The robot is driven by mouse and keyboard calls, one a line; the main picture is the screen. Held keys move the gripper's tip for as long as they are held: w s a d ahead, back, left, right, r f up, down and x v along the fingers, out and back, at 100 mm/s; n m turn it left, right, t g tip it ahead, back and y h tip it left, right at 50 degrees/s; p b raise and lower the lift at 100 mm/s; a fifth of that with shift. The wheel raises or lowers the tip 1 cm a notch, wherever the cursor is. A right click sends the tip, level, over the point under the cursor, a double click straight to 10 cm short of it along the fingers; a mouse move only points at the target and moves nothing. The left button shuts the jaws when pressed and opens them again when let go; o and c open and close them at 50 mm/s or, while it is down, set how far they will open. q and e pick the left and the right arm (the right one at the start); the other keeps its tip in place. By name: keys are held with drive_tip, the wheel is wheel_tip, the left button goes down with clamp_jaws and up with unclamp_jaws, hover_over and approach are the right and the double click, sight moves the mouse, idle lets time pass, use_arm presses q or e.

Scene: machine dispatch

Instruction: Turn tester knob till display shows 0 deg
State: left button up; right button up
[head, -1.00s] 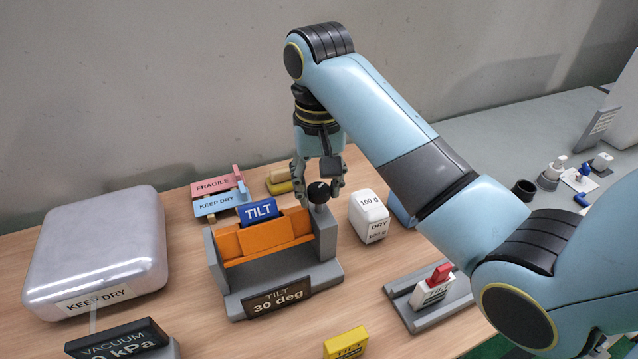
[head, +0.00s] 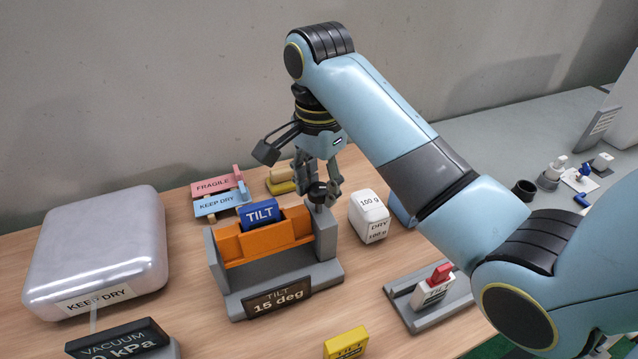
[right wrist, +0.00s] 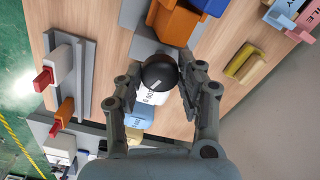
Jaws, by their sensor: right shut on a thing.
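The tilt tester (head: 322,235) stands on the wooden table, with an orange cradle (head: 265,240) holding a blue block marked TILT (head: 260,213). Its display (head: 277,298) reads TILT 15 deg. The round black knob (head: 318,192) sits on top of the tester's right post. My right gripper (head: 320,188) points down at the post and is shut on the knob. In the right wrist view the knob (right wrist: 160,72) lies between the fingers of the gripper (right wrist: 163,85), with a pale pointer line on it. My left gripper is not in view.
A white 100 g block (head: 371,218) stands close right of the tester. Pink FRAGILE and blue KEEP DRY pieces (head: 220,202) are behind it. A large KEEP DRY case (head: 100,245) is at left. A grey fixture (head: 430,300) and yellow block (head: 346,343) are in front.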

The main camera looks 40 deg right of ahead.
drive_tip(key=m, duration=0.7)
drive_tip(key=shift+r, duration=0.1)
drive_tip(key=m, duration=0.6)
drive_tip(key=shift+m, duration=0.3)
idle(0.3)
drive_tip(key=o, duration=1.1)
drive_tip(key=shift+o, duration=0.2)
